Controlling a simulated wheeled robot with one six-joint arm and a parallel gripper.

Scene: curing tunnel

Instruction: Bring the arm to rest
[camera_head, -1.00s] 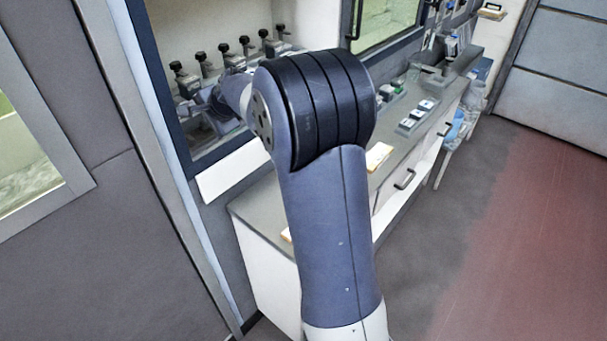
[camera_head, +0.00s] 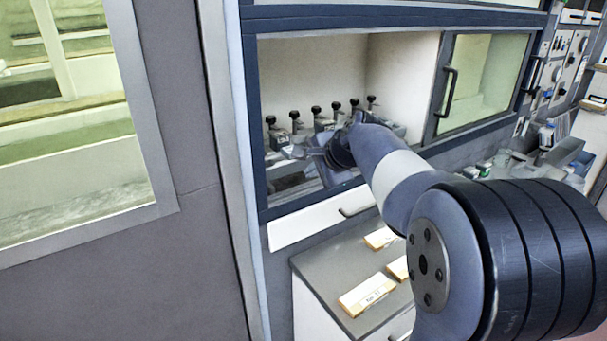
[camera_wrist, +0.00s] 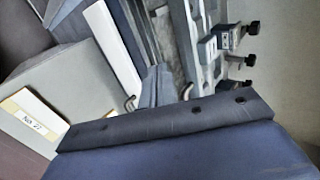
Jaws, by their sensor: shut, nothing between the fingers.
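My arm reaches from the lower right of the head view into the open window of the curing tunnel (camera_head: 400,75). My gripper (camera_head: 314,154) is at its far end, just inside the opening, in front of the row of black-knobbed clamps (camera_head: 322,118). It looks shut, with nothing held in it. Its fingers are small and partly lost against the grey fixtures. In the wrist view a dark blue block, part of my own arm end, fills the bottom, and the clamps (camera_wrist: 232,40) show at upper right.
A grey counter (camera_head: 335,258) holds labelled wooden blocks (camera_head: 368,294). A sliding glass door (camera_head: 484,80) stands right of the opening. A frame post (camera_head: 232,160) borders it on the left.

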